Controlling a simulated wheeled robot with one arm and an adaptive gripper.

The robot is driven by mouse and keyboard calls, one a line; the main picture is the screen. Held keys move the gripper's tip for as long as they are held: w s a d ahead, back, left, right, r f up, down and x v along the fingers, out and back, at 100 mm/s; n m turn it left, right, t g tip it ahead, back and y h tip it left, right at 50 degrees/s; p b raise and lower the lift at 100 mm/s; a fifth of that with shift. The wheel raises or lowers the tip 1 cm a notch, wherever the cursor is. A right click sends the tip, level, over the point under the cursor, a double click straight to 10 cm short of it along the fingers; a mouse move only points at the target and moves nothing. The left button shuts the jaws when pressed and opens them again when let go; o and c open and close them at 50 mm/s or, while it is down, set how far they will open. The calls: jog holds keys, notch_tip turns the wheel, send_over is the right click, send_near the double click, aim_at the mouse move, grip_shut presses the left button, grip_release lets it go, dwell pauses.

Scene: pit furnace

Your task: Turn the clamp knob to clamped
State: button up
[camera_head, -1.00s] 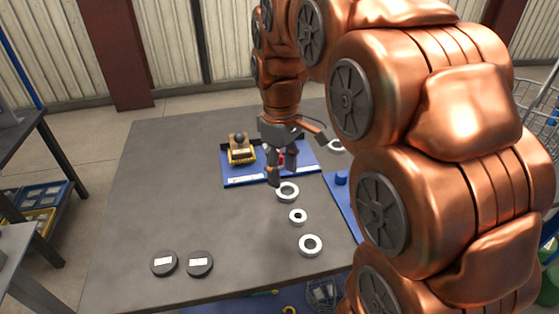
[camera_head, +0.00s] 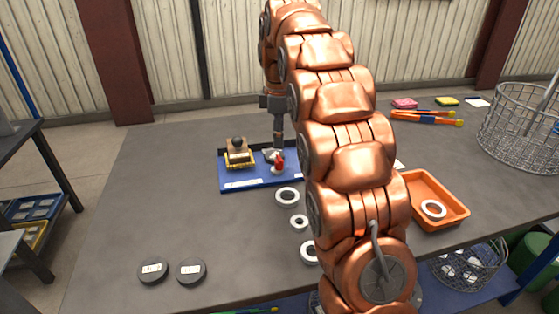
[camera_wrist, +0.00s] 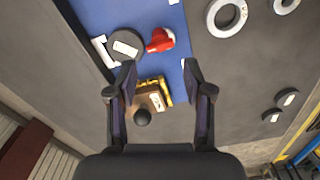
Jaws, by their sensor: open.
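A red knob-like piece (camera_head: 278,163) stands on the blue board (camera_head: 240,184), beside a dark disc; it looks like the clamp knob. In the wrist view the red knob (camera_wrist: 160,40) has a short arm beside the dark disc (camera_wrist: 124,45) with a white label. I cannot tell which way the knob is set. My gripper (camera_wrist: 160,68) is open and empty, above the board. Its fingertips appear between the red knob and a brown-and-yellow fixture (camera_wrist: 153,95) topped by a black ball (camera_wrist: 142,117). In the head view the fingers are hard to make out.
White rings (camera_head: 287,197) lie in front of the board. Two dark discs (camera_head: 152,271) lie at the table's front left. An orange tray (camera_head: 448,222) holding a ring and a wire basket (camera_head: 520,130) are at right.

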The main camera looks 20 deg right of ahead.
aim_at(279, 158)
jog(key=shift+f, duration=3.7)
jog(key=shift+c, duration=0.4)
